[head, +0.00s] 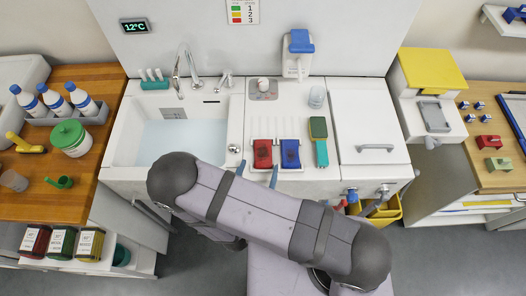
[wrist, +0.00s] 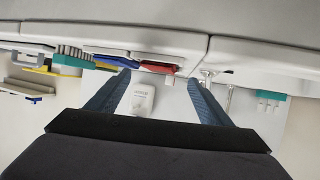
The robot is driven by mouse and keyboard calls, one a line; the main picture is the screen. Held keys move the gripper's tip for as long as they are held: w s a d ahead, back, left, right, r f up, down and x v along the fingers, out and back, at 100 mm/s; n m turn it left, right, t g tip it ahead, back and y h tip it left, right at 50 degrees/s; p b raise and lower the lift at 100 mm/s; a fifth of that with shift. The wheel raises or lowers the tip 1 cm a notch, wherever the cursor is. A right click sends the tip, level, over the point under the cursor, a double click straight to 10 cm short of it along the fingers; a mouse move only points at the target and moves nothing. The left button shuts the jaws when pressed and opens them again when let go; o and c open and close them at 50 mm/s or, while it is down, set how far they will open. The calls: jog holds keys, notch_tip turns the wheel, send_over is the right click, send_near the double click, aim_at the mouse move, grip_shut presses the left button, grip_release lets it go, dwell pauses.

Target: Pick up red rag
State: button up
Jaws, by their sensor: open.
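The red rag (head: 262,154) lies folded on the white counter between the sink and the lidded section, beside a blue rag (head: 290,153) on its right. My gripper (head: 258,171) is open at the counter's front edge, just on the near side of the red rag, with one blue-grey finger to each side. In the wrist view the red rag (wrist: 157,67) appears between and beyond the fingertips (wrist: 160,78), and nothing is held. The blue rag (wrist: 118,61) shows to the left there, partly behind a finger. My arm hides the counter front below.
A green and teal brush (head: 319,140) lies right of the blue rag. A clear cup (head: 316,97) and a grey dish (head: 263,90) stand behind the rags. The water-filled sink (head: 180,140) is on the left. A white lid (head: 370,125) with a handle is on the right.

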aim_at(263, 153)
jog(key=shift+s+t, duration=0.4)
jog(key=shift+x, duration=0.8)
jog(key=shift+w+d+f, duration=0.1)
jog(key=shift+w, duration=0.2)
jog(key=shift+w, duration=0.1)
jog(key=shift+b+x, duration=0.75)
jog(key=shift+x, duration=1.75)
jog(key=shift+c, duration=0.6)
jog(key=c, duration=1.1)
